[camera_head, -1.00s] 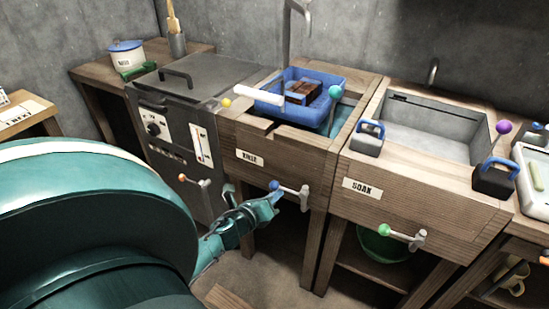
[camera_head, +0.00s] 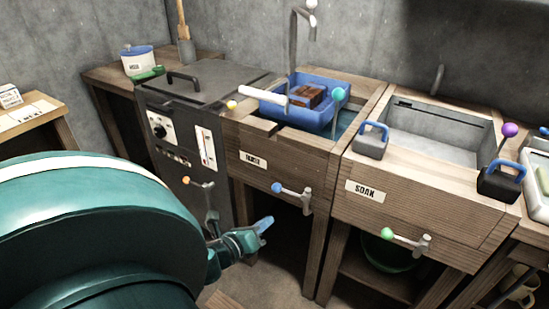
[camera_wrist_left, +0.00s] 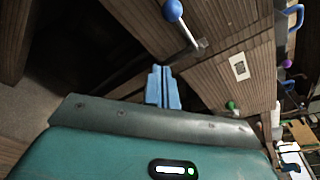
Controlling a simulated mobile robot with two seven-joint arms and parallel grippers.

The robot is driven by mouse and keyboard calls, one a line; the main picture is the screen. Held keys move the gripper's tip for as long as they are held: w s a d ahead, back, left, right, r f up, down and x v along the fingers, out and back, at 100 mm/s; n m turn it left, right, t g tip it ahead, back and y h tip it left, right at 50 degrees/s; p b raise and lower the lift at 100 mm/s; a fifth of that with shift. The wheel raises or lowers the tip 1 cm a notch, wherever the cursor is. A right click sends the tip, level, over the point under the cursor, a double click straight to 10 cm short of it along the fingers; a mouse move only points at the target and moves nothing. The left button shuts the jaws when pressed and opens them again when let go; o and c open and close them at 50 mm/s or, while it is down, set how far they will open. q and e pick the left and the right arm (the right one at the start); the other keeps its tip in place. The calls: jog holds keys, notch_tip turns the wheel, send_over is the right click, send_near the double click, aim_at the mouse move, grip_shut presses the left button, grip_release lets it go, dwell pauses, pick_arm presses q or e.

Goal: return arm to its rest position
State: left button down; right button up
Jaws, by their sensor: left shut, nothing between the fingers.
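My left arm comes in from the left of the head view, and its large teal link fills the lower left. My left gripper (camera_head: 264,225) is shut and empty, low in front of the rinse sink, below and left of its blue-knobbed lever (camera_head: 292,193). It is apart from the lever. In the left wrist view the blue fingers (camera_wrist_left: 163,88) are together with nothing between them, and the blue-knobbed lever (camera_wrist_left: 180,22) stands beyond them. My right gripper is not in view.
The rinse sink (camera_head: 275,152) holds a blue tray (camera_head: 305,104) with a brown block. The soak sink (camera_head: 420,185) stands to its right, with a green-knobbed lever (camera_head: 408,240). A grey cabinet (camera_head: 175,140) with an orange-knobbed lever (camera_head: 199,184) stands left. Open floor lies below the gripper.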

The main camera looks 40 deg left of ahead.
pick_arm(q)
jog(key=shift+s+r, duration=0.1)
jog(key=shift+s, duration=0.4)
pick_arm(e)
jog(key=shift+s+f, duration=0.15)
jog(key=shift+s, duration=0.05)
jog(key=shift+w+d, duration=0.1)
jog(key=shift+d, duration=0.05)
